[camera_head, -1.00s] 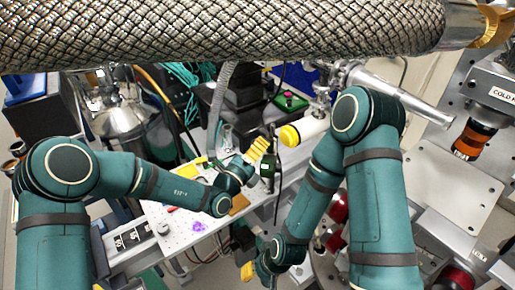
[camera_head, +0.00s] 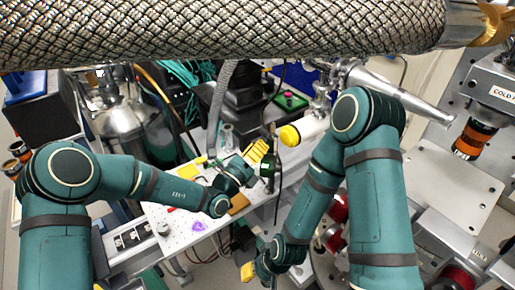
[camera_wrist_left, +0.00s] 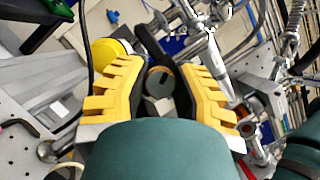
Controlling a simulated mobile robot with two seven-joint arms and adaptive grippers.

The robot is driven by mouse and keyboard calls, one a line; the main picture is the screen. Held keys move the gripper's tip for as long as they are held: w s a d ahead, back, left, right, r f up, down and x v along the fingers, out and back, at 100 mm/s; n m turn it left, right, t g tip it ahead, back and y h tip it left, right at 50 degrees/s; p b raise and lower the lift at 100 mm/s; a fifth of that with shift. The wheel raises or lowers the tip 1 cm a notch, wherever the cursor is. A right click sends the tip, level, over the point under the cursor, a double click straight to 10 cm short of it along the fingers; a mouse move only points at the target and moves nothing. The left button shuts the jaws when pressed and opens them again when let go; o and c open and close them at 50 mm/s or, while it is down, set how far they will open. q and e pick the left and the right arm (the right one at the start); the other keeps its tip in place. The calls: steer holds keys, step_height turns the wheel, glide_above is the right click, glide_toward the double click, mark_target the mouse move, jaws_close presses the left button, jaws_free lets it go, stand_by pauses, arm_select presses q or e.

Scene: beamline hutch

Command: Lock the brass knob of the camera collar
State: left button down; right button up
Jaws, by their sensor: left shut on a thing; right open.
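My left gripper (camera_head: 262,150), with yellow fingers, is at the far side of the bench, next to a dark upright camera-like body (camera_head: 268,172). In the left wrist view its fingers (camera_wrist_left: 160,85) stand on both sides of a small round brass-rimmed knob (camera_wrist_left: 160,80) with a dark grey face. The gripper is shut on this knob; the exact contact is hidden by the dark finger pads. The collar itself cannot be made out clearly. My right gripper (camera_head: 250,271) is low in the head view, open, with no object seen in it; it is partly hidden by its wrist.
A white cylinder with a yellow cap (camera_head: 290,135) lies just right of my left gripper. A braided hose (camera_head: 220,32) crosses the top. A thin black cable hangs beside the camera-like body.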

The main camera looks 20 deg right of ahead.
arm_select(q)
steer(key=m+g+h, duration=0.1)
steer(key=m, duration=0.2)
steer(key=m+g+h+b, duration=0.1)
steer(key=m+h, duration=0.1)
steer(key=m, duration=0.2)
steer(key=shift+r+m, duration=0.1)
steer(key=shift+m, duration=0.5)
steer(key=c, duration=0.7)
jaws_free()
steer(key=shift+c, duration=0.2)
steer(key=v, duration=1.2)
steer(key=shift+w+a+r, duration=0.1)
